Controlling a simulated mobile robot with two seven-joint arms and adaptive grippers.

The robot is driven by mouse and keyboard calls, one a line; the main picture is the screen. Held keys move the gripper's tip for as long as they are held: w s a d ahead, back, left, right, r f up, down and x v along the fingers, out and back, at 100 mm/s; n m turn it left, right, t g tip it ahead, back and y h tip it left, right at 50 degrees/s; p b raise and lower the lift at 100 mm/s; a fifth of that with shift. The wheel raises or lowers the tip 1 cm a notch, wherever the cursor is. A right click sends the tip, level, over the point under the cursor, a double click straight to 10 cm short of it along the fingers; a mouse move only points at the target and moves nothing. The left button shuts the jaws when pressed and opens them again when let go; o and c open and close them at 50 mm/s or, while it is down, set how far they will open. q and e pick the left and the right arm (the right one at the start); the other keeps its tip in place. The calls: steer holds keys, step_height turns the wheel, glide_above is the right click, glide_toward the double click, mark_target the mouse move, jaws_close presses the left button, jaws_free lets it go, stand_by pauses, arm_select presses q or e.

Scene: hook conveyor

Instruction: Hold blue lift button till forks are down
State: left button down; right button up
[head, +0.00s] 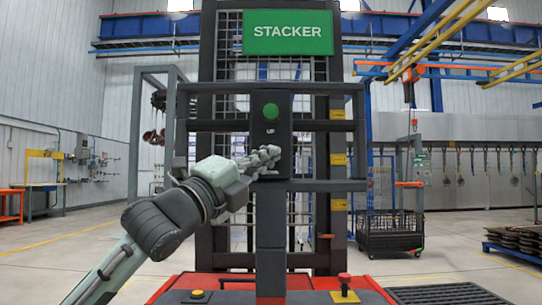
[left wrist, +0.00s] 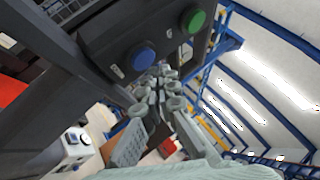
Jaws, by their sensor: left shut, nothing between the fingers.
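The stacker's dark control box (head: 285,104) stands ahead of me on a post. In the left wrist view the round blue button (left wrist: 142,56) shows on the box face, with a white label beside it. In the head view my gripper hides the blue button. My left gripper (head: 270,157) is shut and empty, its fingertips at the lower part of the box. In the left wrist view the fingertips (left wrist: 160,70) are right by the blue button; I cannot tell whether they touch it. The forks cannot be made out. My right gripper is not in view.
A green button (head: 271,111) sits above, over the label UP. Dark rails (head: 330,126) frame the box, below the green STACKER sign (head: 289,32). A black wire cart (head: 390,235) stands right.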

arm_select(q)
steer(key=shift+s, duration=2.5)
